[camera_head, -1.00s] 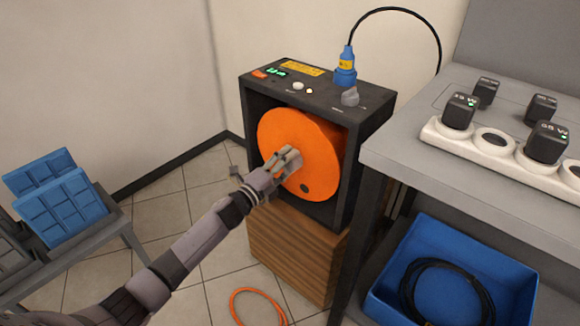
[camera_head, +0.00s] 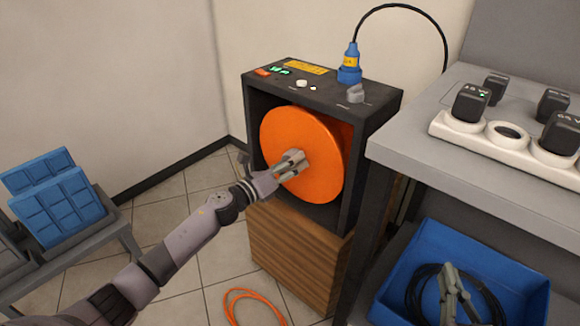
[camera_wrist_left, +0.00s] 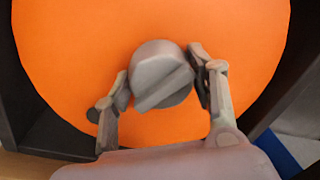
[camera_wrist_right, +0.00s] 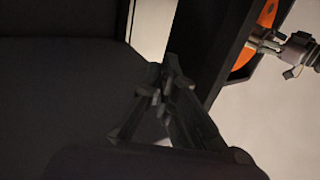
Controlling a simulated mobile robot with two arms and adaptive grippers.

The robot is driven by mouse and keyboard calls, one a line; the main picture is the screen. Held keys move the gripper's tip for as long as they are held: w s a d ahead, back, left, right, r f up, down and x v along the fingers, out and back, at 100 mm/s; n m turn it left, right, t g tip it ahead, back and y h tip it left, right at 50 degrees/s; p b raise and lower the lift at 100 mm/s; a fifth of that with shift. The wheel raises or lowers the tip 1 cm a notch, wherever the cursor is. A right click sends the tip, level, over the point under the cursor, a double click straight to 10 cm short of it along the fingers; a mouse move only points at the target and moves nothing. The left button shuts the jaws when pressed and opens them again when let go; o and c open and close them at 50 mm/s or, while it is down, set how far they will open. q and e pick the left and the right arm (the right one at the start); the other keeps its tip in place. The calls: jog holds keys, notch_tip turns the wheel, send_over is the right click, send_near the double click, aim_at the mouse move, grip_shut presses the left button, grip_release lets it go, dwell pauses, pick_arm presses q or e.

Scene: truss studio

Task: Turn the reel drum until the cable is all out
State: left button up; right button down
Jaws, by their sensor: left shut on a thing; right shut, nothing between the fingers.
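The orange reel drum (camera_head: 318,135) sits upright in a dark box housing (camera_head: 376,112) on a wooden block. My left gripper (camera_head: 292,164) reaches in from the left and is shut on the grey knob (camera_wrist_left: 162,73) at the middle of the drum's face. In the left wrist view, the left fingers (camera_wrist_left: 164,90) press the knob from both sides. Orange cable (camera_head: 252,296) lies in a loop on the floor below. My right gripper (camera_head: 450,287) is shut and empty, in front of the blue bin; it also shows in the right wrist view (camera_wrist_right: 160,75).
The housing's top carries a blue plug (camera_head: 350,66) with a black cable, a white button and a grey knob (camera_head: 356,94). A grey bench (camera_head: 480,130) with a socket strip stands right. The blue bin (camera_head: 520,285) holds black cable.

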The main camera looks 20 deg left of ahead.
pick_arm(q)
jog(key=m, duration=0.2)
jog(key=shift+f+m, duration=0.15)
jog(key=shift+m, duration=0.25)
jog(key=shift+m+b, duration=0.45)
jog(key=shift+m, duration=1.05)
pick_arm(e)
jog(key=shift+s+a+r+t+y, duration=0.2)
jog(key=shift+r+t, duration=0.55)
jog(key=shift+r, duration=0.5)
jog(key=shift+w+a+r+t+y, duration=0.1)
jog(key=shift+r+t+y, duration=0.2)
jog(key=shift+r+t, duration=0.7)
jog(key=shift+r+g, duration=0.25)
pick_arm(q)
jog(key=o, duration=1.7)
pick_arm(e)
jog(key=shift+a, duration=0.1)
pick_arm(q)
jog(key=shift+v, duration=6)
jog(key=shift+w+a+r, duration=0.1)
jog(key=shift+a+r, duration=0.05)
jog(key=shift+r, duration=0.2)
